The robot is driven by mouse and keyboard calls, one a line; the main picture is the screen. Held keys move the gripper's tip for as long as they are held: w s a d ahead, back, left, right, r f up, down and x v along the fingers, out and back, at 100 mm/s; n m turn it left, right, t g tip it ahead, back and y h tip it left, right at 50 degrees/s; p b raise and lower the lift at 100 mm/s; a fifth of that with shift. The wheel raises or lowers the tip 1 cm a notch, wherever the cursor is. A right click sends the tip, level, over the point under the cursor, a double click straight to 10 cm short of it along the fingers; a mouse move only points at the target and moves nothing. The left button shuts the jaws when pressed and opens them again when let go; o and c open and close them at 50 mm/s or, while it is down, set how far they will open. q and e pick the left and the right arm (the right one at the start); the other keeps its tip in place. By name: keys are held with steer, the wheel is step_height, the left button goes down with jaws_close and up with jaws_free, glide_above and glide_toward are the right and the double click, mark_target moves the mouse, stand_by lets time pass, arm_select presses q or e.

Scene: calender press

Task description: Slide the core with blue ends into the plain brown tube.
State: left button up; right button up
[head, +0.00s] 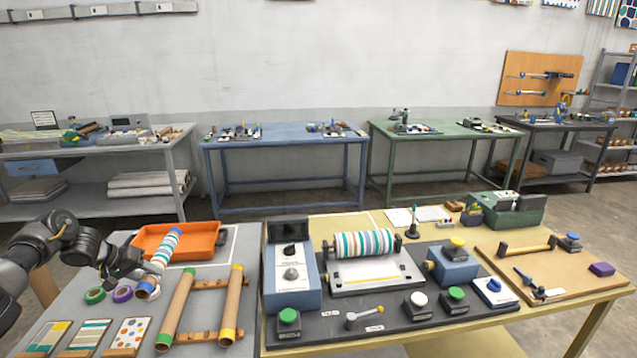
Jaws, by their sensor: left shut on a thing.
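My left gripper (143,273) is shut on a striped roll (166,246), near its lower end. The roll is tilted, its upper part over the orange tray. I cannot pick out a wholly plain brown tube for certain. A brown shape (43,286) shows partly behind my left arm. My right gripper is not in view.
The orange tray (213,242) stands behind the rack (199,336). Green tape (95,295) and purple tape (122,293) lie beside the held roll, with pattern cards (85,336) in front. The press (365,272) with a striped roller stands to the right.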

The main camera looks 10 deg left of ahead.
arm_select(q)
steer(key=shift+a+f+n+y, duration=0.1)
steer(key=shift+n+y, duration=0.3)
steer(key=shift+n, duration=0.3)
steer(key=d+r, duration=0.2)
steer(key=d, duration=0.8)
steer(key=d+r, duration=0.2)
steer(key=d, duration=0.8)
steer(key=s+d+r+m+g+h, duration=0.2)
steer(key=s+d+m, duration=0.4)
steer(key=s+d, duration=1.1)
steer(key=shift+d+h, duration=0.5)
steer(key=shift+d, duration=0.15)
